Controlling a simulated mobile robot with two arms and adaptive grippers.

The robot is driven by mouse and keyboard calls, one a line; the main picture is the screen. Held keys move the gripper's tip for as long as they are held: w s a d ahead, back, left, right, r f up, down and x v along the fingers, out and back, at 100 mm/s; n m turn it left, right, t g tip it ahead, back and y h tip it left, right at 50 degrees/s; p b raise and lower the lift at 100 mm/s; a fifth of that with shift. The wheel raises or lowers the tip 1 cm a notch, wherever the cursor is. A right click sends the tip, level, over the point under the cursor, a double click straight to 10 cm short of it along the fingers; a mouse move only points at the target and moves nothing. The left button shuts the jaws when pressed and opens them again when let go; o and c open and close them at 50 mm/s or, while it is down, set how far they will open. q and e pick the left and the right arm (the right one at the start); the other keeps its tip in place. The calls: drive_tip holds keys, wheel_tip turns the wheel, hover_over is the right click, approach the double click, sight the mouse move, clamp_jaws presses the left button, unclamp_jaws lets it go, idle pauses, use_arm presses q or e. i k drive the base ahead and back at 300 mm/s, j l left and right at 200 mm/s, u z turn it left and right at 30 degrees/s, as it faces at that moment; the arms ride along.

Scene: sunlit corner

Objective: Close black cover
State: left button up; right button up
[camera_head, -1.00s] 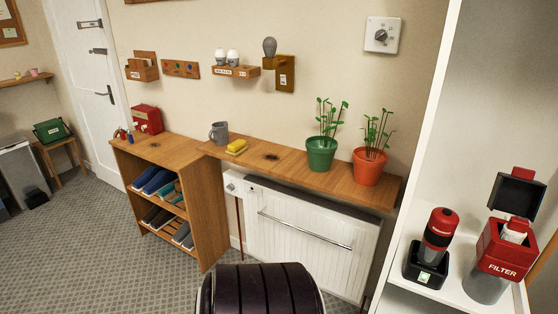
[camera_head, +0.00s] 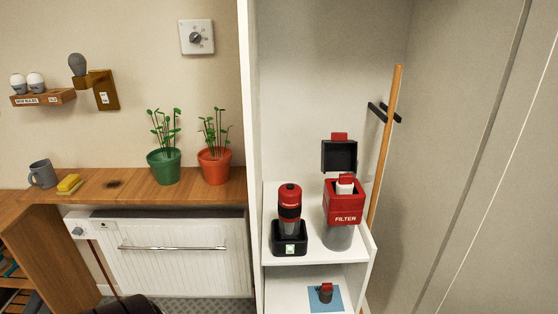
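The black cover (camera_head: 339,156) stands raised open, tilted up behind the red filter housing (camera_head: 345,203), with a red tab on its top edge. The housing is marked FILTER and sits on a grey cylinder on the white shelf. A white filter (camera_head: 345,185) with a red top shows inside the open housing. Neither of my grippers is in view.
A red and black device (camera_head: 289,205) stands in a black dock on the same shelf (camera_head: 312,247), left of the filter unit. A small dark part lies on a blue mat (camera_head: 322,299) below. A wooden pole (camera_head: 385,145) stands to the right. Potted plants (camera_head: 164,165) are left of the cabinet wall.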

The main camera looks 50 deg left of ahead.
sight(338, 153)
drive_tip(key=j+u, duration=0.2)
drive_tip(key=j, duration=0.2)
drive_tip(key=i+j+u, duration=0.1)
drive_tip(key=j+u, duration=0.15)
drive_tip(key=j, duration=0.15)
drive_tip(key=i+j+u, duration=0.2)
drive_tip(key=j, duration=0.2)
drive_tip(key=k, duration=0.05)
